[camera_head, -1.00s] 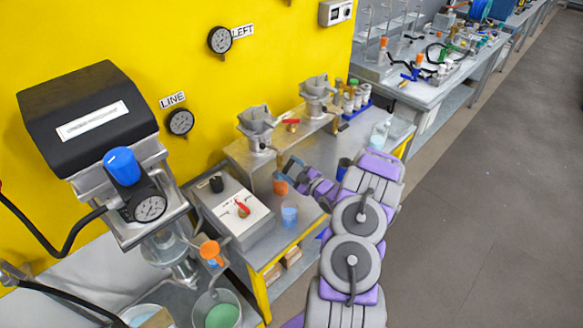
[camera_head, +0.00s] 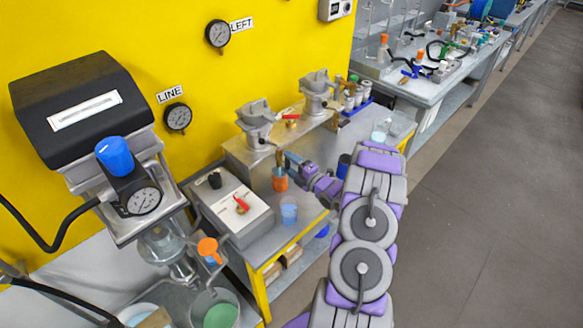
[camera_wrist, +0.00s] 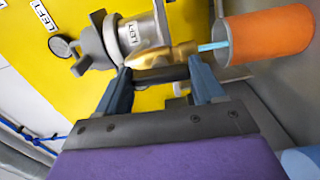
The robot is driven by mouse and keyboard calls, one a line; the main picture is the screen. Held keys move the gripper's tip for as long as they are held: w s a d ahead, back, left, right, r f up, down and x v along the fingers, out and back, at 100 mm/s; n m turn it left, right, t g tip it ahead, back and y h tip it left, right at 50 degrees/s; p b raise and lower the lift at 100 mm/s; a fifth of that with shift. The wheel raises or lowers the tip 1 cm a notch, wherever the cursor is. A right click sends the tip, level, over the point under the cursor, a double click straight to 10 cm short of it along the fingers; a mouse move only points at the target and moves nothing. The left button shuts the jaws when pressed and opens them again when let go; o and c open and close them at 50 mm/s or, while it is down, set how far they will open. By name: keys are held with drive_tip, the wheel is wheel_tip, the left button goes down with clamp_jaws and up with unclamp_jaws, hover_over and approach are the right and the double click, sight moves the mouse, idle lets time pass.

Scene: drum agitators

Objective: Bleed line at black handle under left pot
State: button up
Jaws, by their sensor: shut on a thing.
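The left pot (camera_head: 256,122) is a grey metal pot on the steel bench's raised shelf; its body with a LEFT label also shows in the wrist view (camera_wrist: 138,32). Under it is a brass valve (camera_wrist: 165,57) with a black handle (camera_wrist: 168,75). My gripper (camera_wrist: 160,69) is shut on the black handle, one finger on each side; in the head view it (camera_head: 292,161) is partly hidden. A light blue stream or tube (camera_wrist: 213,46) runs from the valve's outlet into the mouth of an orange cup (camera_wrist: 268,35). The cup (camera_head: 279,179) stands on the bench below the valve.
A second pot (camera_head: 316,92) stands to the right, with a red-handled valve (camera_head: 291,121). A blue cup (camera_head: 289,211) and a box with a red switch (camera_head: 236,212) are near my gripper. LEFT (camera_head: 220,34) and LINE (camera_head: 178,117) gauges hang on the yellow wall. The floor (camera_head: 490,210) is clear.

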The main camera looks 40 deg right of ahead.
drive_tip(key=shift+a+f+n, duration=0.2)
drive_tip(key=shift+f+n, duration=0.05)
drive_tip(key=shift+n, duration=0.15)
drive_tip(key=o, duration=1)
drive_tip(key=shift+o, duration=0.2)
drive_tip(key=shift+r, duration=0.1)
drive_tip(key=shift+d, duration=0.1)
drive_tip(key=shift+s, duration=0.3)
drive_tip(key=s+d+p, duration=0.1)
drive_tip(key=s, duration=1.5)
drive_tip(key=shift+s+d, duration=0.15)
drive_tip(key=shift+s, duration=0.2)
